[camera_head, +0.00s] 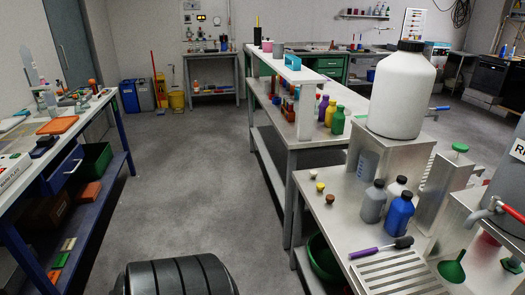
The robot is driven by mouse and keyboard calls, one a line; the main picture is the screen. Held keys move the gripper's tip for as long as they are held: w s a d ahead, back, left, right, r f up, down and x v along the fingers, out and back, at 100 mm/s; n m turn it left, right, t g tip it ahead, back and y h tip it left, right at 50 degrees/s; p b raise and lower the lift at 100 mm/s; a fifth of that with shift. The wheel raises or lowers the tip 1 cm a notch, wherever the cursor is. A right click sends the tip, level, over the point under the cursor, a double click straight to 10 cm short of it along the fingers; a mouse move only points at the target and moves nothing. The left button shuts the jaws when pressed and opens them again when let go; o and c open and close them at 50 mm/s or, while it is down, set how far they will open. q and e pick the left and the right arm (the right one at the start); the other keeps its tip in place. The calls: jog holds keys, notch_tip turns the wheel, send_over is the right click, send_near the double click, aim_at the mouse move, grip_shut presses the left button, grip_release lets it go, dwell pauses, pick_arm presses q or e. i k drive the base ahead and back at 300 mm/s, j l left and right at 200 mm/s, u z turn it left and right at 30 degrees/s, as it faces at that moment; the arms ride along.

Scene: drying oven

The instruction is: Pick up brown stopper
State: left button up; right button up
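A small brown stopper (330,199) stands on the metal bench at the right, near the bench's left edge. Two other small stoppers stand behind it in a loose row: a pale one (320,187) and a yellowish one (312,174). The brown one is the nearest of the three and nothing covers it. Neither of my grippers shows in the head view, so their state cannot be seen.
Right of the stoppers stand a grey bottle (373,203), a blue bottle (399,214) and a white bottle (396,188). A purple-handled tool (372,250) lies in front. A large white jug (401,92) stands on a metal box behind. The floor (205,190) left of the bench is clear.

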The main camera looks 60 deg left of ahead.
aim_at(330, 199)
jog(key=l+u, duration=0.2)
jog(key=u, duration=1.35)
jog(key=z, duration=1.95)
jog(key=u, duration=1.95)
jog(key=z, duration=0.6)
jog(key=i+j+z, duration=0.15)
jog(key=j+z, duration=0.25)
jog(key=i+j+z, duration=0.15)
jog(key=z, duration=0.25)
jog(key=j+z, duration=0.8)
jog(key=i+j, duration=0.05)
jog(key=j, duration=0.05)
